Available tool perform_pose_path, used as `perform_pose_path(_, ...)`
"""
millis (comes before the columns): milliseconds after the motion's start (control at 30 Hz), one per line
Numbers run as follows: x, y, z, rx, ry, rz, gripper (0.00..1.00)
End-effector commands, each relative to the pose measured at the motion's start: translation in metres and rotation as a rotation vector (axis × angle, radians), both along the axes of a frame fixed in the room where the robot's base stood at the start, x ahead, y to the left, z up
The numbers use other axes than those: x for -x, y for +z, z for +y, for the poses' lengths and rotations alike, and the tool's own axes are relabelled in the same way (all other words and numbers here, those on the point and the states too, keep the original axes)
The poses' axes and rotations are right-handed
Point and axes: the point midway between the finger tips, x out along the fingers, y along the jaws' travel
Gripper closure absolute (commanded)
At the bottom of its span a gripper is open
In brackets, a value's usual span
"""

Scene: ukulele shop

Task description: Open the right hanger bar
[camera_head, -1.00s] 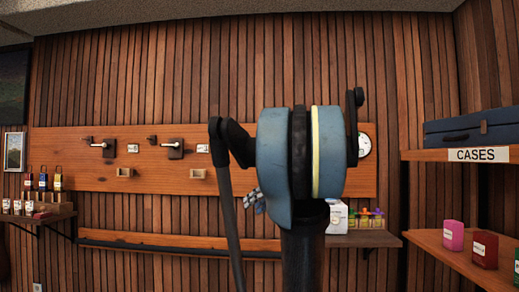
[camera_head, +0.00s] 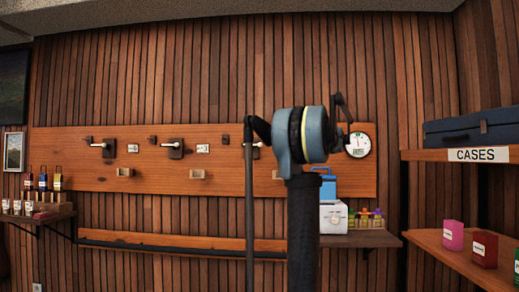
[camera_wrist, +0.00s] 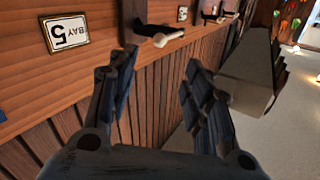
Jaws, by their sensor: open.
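Hanger bars with pale tips on dark mounts line the wooden wall board (camera_head: 80,171) in the head view. The left one (camera_head: 103,147) and middle one (camera_head: 175,149) show clearly. Of the right hanger bar (camera_head: 257,146) only a small part shows beside my arm, which hides the rest. In the wrist view, my gripper (camera_wrist: 157,80) has its two dark fingers spread with nothing between them. A hanger bar (camera_wrist: 158,36) with a white tip lies just beyond the fingers, near the left finger; contact is unclear.
A gauge (camera_head: 359,142) hangs right of my arm. A white box (camera_head: 333,217) and small colourful bottles (camera_head: 365,217) stand on a shelf below. A shelf marked CASES (camera_head: 478,154) is at the right. In the wrist view, a pale block (camera_wrist: 250,70) sits beside the right finger.

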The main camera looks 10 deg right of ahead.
Motion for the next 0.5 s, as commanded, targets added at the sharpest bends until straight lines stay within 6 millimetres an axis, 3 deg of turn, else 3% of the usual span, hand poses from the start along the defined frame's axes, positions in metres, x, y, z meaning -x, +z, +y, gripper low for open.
perform_pose_path(500,-0.068,-0.001,0.062,0.000,0.004,0.002,0.54)
